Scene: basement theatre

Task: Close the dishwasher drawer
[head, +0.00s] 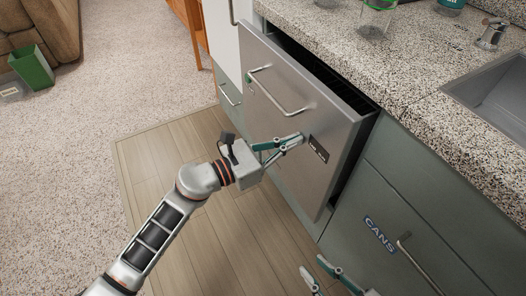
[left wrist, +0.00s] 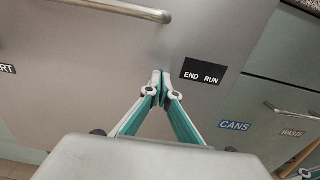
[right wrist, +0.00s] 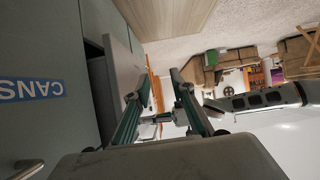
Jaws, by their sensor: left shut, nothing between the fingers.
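The dishwasher drawer (head: 290,100) has a silver front with a bar handle (head: 275,92). It stands partly pulled out from under the counter, with a dark gap along its top and right side. My left gripper (head: 299,138) is shut and empty, its tips at the drawer front just left of the "END RUN" label (left wrist: 203,71). The tips look to be touching the front or very close to it. My right gripper (right wrist: 160,74) is open and empty, low at the bottom of the head view, in front of the "CANS" cabinet.
The wood floor (head: 180,160) is clear; a green bin (head: 32,68) stands far left.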

